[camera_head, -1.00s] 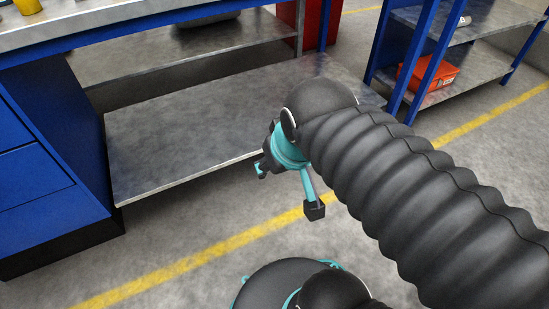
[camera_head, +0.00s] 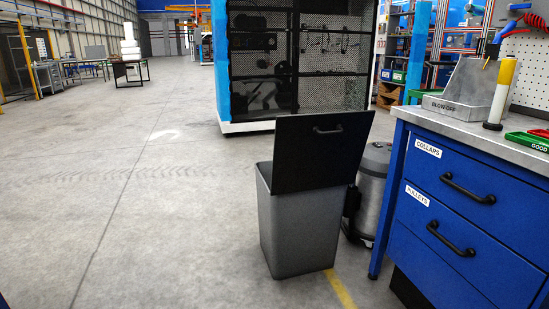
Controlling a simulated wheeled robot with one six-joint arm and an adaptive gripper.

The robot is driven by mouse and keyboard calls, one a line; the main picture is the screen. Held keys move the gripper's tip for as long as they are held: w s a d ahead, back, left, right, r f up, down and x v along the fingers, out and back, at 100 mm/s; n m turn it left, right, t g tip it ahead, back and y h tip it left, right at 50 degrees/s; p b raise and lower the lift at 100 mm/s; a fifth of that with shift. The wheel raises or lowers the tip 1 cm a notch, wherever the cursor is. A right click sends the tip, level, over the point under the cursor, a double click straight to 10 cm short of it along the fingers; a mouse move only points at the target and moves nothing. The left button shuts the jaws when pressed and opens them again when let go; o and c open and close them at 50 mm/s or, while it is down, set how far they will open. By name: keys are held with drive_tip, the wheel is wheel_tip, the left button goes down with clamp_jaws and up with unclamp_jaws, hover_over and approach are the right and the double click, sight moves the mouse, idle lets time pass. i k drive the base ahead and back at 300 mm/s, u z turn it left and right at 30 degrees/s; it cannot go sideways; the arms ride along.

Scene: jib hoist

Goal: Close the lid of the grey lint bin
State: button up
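The grey lint bin (camera_head: 299,233) stands upright on the concrete floor, left of the blue workbench. Its black lid (camera_head: 318,153) is open and stands tilted up at the back of the bin, leaning a little to the right. A small dark handle (camera_head: 327,129) is on the face of the lid turned towards me. The inside of the bin is mostly hidden behind the lid and front wall. My gripper and arm are not in this view.
The blue drawer bench (camera_head: 461,200) stands close on the right, with a steel top. A metal canister (camera_head: 371,190) stands between bin and bench. A black mesh cage (camera_head: 297,70) is behind. The floor (camera_head: 130,200) on the left is clear.

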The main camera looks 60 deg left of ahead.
sight(318, 150)
drive_tip(key=u, duration=1.75)
drive_tip(key=i, duration=0.75)
drive_tip(key=u, duration=0.3)
